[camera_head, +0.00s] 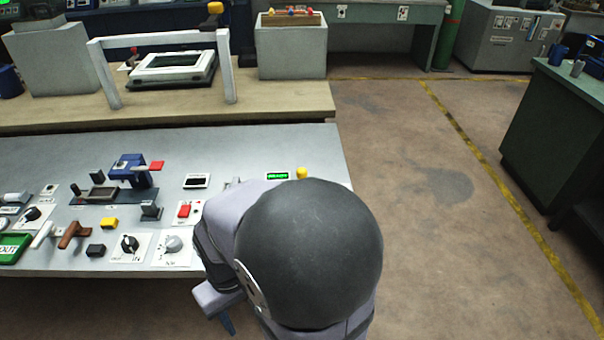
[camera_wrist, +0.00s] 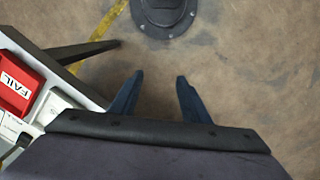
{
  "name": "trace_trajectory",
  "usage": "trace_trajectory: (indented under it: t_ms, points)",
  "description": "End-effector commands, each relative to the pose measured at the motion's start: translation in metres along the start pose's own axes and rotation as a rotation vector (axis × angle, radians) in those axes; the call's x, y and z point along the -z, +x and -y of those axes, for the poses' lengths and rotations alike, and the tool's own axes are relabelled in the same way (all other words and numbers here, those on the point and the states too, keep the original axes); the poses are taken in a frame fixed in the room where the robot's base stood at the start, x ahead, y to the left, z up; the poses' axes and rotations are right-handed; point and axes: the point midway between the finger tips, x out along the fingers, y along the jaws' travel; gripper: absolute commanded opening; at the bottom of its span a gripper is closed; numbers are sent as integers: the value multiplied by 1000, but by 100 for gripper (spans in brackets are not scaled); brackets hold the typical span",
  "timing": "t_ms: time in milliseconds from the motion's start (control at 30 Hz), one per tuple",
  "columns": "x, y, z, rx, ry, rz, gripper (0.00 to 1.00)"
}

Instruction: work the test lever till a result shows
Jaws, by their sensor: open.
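The panel table (camera_head: 225,145) carries several levers, knobs and switches. I cannot read which one is the test lever. A red-handled switch (camera_head: 183,210) on a white plate, a brown lever (camera_head: 73,232) and a white lever (camera_head: 45,232) stand on it. A small display (camera_head: 278,176) glows green, seemingly reading READY. My gripper (camera_wrist: 158,83) is open and empty in the wrist view, its two blue fingers apart over bare floor. In the head view my arm hides most of it. A red FAIL tray (camera_wrist: 17,85) lies left of the fingers.
A green tray (camera_head: 12,247), ending in OUT, sits at the table's left. A yellow knob (camera_head: 302,172) stands beside the display. A blue device with a red handle (camera_head: 156,166) stands farther back. A wooden bench (camera_head: 285,100) is behind. The floor (camera_head: 430,210) at right is clear.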

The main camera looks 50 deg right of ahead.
Motion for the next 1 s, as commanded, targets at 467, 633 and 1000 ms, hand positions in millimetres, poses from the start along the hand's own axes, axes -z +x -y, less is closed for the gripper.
trace_trajectory:
  t_ms: [467, 633, 1000]
  points:
    - [46, 16, -180, 97, 662, 96, 42]
    - [103, 15, -256, 83, 726, -49, 42]
    - [229, -73, -355, -47, 534, -434, 42]
